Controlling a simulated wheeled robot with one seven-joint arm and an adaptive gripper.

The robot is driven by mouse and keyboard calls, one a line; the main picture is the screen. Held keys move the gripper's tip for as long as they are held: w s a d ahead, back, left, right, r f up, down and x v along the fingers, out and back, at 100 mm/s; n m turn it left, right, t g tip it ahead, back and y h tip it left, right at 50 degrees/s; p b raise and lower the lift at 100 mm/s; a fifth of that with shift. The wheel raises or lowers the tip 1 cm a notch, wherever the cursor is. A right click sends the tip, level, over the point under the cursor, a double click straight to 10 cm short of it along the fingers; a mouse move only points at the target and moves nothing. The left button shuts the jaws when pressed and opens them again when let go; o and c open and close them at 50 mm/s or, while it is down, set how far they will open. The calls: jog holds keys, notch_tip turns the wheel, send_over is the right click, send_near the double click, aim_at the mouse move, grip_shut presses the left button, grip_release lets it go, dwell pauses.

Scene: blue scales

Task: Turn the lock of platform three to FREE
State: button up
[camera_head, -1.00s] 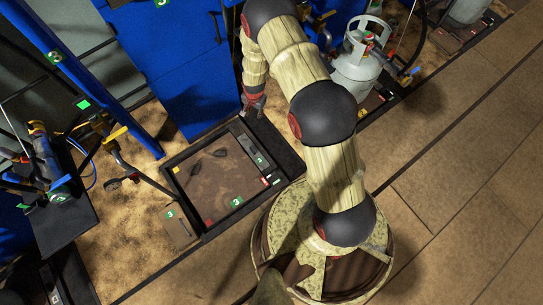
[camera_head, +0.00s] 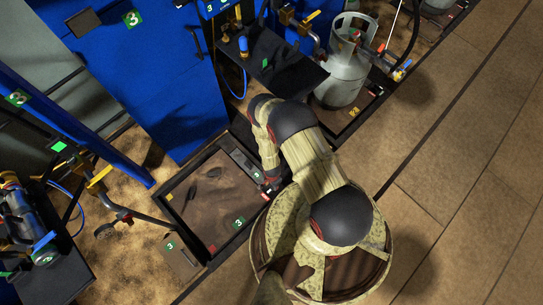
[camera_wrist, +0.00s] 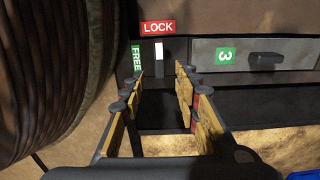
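Platform three (camera_head: 222,196) is a dark-rimmed tray with a brown surface and green 3 tags. In the wrist view the lock has a red LOCK label (camera_wrist: 158,28) above and a green FREE label (camera_wrist: 137,58), turned sideways, on its left. The lock's white mark (camera_wrist: 159,50) stands upright below LOCK. My gripper (camera_wrist: 160,78) is open, its yellow-padded fingers spread on either side of the lock with nothing held. In the head view my gripper (camera_head: 270,186) is low at the tray's right edge; my arm partly hides it.
A grey panel with a green 3 tag (camera_wrist: 226,55) and a dark handle (camera_wrist: 265,59) lies right of the lock. A blue cabinet (camera_head: 165,75) stands behind the tray. A grey gas cylinder (camera_head: 343,72) stands at the upper right. The floor at right is clear.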

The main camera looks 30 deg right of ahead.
aim_at(272, 189)
notch_tip(272, 189, down, 7)
jog(key=b, duration=0.2)
jog(key=shift+r+b, duration=0.15)
jog(key=shift+b, duration=0.25)
jog(key=shift+c, duration=0.8)
grip_shut()
